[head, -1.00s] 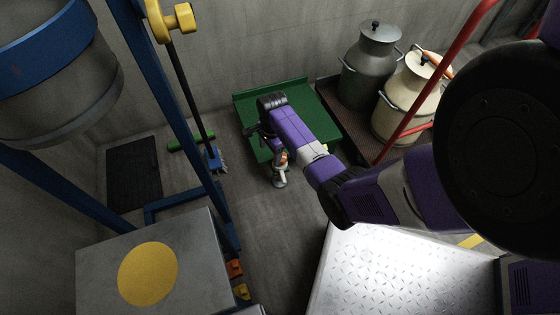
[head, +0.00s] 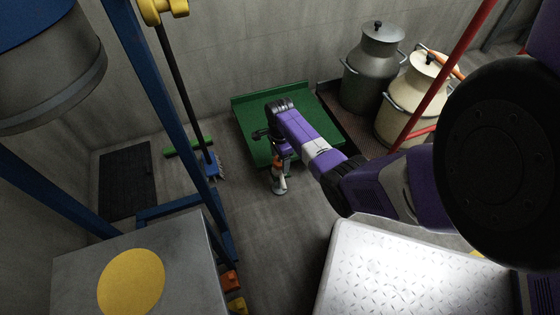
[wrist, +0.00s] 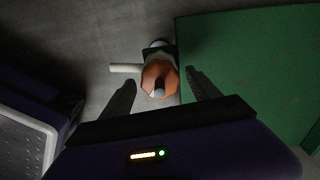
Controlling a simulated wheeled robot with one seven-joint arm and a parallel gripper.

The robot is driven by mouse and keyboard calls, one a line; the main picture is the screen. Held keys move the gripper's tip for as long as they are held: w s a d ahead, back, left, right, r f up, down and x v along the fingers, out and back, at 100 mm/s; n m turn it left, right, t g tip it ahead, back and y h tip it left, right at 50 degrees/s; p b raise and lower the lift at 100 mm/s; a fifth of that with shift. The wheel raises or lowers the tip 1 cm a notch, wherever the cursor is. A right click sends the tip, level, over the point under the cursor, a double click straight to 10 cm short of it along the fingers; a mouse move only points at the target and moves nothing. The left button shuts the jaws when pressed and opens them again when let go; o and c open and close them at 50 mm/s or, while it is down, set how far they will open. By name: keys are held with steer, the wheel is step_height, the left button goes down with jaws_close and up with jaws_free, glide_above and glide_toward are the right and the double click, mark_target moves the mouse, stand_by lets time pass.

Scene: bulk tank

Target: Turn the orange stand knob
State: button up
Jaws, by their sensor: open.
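The orange knob (wrist: 158,75) is faceted and tops a small grey stand (wrist: 157,45) with a pale side arm. In the head view the orange knob (head: 277,163) shows small, partly covered by my arm, above the stand's pale foot (head: 279,187). My gripper (wrist: 161,77) is open, with one dark finger on each side of the knob in the wrist view. Both fingers look apart from it, but I cannot tell the depth. In the head view my gripper (head: 273,149) is above the stand, its fingers hard to make out.
A green platform (head: 248,125) lies right behind the stand. Two milk cans (head: 374,75) stand at the back right beside a red rail (head: 455,70). The floor (head: 265,225) in front is clear.

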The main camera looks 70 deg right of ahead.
steer(key=c, duration=1.4)
steer(key=shift+o, duration=0.2)
steer(key=shift+n, duration=0.3)
steer(key=shift+a+r+n+p, duration=0.1)
steer(key=shift+r+n+p, duration=0.05)
steer(key=shift+n+p, duration=1.1)
steer(key=n+p, duration=0.1)
steer(key=n, duration=0.2)
steer(key=shift+n+p, duration=0.35)
steer(key=n+p, duration=0.1)
steer(key=n, duration=0.2)
steer(key=shift+n+p, duration=0.35)
steer(key=shift+n, duration=1.65)
